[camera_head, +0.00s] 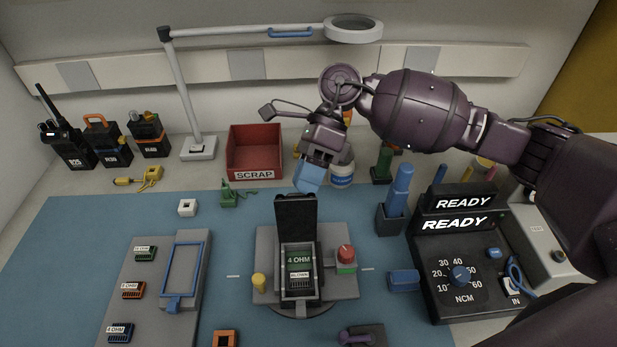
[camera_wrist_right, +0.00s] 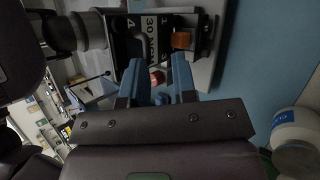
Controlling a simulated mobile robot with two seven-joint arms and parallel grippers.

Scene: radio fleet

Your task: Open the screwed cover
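The black cover (camera_head: 296,211) stands upright, hinged at the back of the radio bay (camera_head: 301,272) in the grey fixture. The bay is uncovered and shows a green module marked 4 OHM (camera_head: 299,259). My right gripper (camera_head: 309,178) is just above and behind the cover's top edge. In the right wrist view its two blue fingers (camera_wrist_right: 157,80) are apart, with nothing visibly held between them. A dark lettered face reading 30 NCM (camera_wrist_right: 150,32) lies beyond the fingertips. I cannot tell whether the fingers touch the cover. My left gripper is not in view.
A red SCRAP bin (camera_head: 254,152) stands behind left. A blue-handled driver (camera_head: 398,190) stands in a holder on the right, beside the NCM control box (camera_head: 462,268). A red button (camera_head: 345,254) and yellow knob (camera_head: 259,283) flank the bay. Blue mat (camera_head: 75,255) is clear at left.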

